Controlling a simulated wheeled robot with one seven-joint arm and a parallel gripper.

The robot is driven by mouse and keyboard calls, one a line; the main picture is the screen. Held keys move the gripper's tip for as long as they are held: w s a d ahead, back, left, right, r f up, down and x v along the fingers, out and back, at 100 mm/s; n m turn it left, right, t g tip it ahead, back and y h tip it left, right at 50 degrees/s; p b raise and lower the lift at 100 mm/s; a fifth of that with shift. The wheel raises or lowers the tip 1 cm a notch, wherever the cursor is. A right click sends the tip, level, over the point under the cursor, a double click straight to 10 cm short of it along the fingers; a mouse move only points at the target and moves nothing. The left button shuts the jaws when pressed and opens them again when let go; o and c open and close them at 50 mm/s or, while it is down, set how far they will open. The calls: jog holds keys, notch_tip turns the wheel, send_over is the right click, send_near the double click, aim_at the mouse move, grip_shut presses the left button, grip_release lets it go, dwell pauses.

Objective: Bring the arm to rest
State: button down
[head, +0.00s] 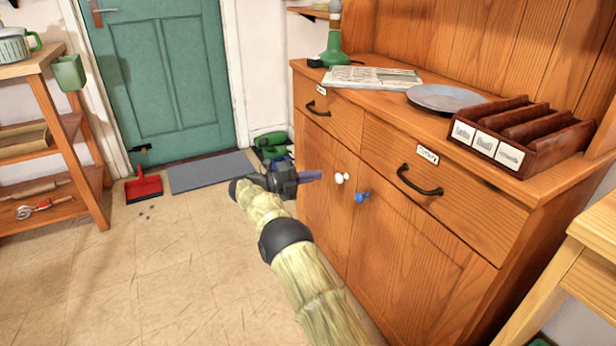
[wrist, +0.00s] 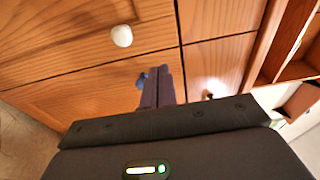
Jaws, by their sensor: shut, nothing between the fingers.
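My arm reaches out from the bottom of the head view toward the front of the wooden cabinet (head: 330,210). My gripper (head: 312,176) is in front of the cabinet doors, its fingers shut with nothing between them. The fingertips point toward the white knob (head: 342,178) and sit just left of it. In the wrist view the shut fingers of my gripper (wrist: 160,86) are together, with the white knob (wrist: 122,36) apart from them at upper left. The blue knob (wrist: 142,80) is partly hidden behind the fingers; it shows whole in the head view (head: 362,197).
The cabinet top holds a newspaper (head: 372,78), a grey plate (head: 447,97) and a wooden letter rack (head: 522,131). Black drawer handles (head: 420,181) stick out. A red dustpan (head: 144,187) and grey mat (head: 211,171) lie near the green door (head: 160,85). Floor at left is mostly clear.

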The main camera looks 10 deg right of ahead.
jog(key=shift+a, duration=0.1)
jog(key=w+r+n+t+y+p, duration=0.2)
jog(key=r+n+t+y, duration=0.35)
jog(key=r+n, duration=0.3)
jog(key=w+r+n+t+y+p, duration=0.25)
jog(key=r+n+t+y, duration=0.35)
jog(key=n, duration=0.4)
jog(key=s+d+f+n+g+y+p, duration=0.1)
jog(key=s+f+n+g+y+p, duration=0.25)
jog(key=s, duration=1.15)
jog(key=s+d+f+n+g+y, duration=0.15)
jog(key=s+n+g, duration=0.45)
jog(key=s, duration=0.9)
jog(key=s+f+n+g+y+p, duration=0.1)
jog(key=s+f+n+g+p, duration=0.35)
jog(key=s, duration=1.05)
notch_tip(320, 180, up, 38)
jog(key=n+t+p, duration=0.1)
jog(key=p, duration=3.3)
jog(key=shift+f+t, duration=0.15)
jog(key=shift+t, duration=0.2)
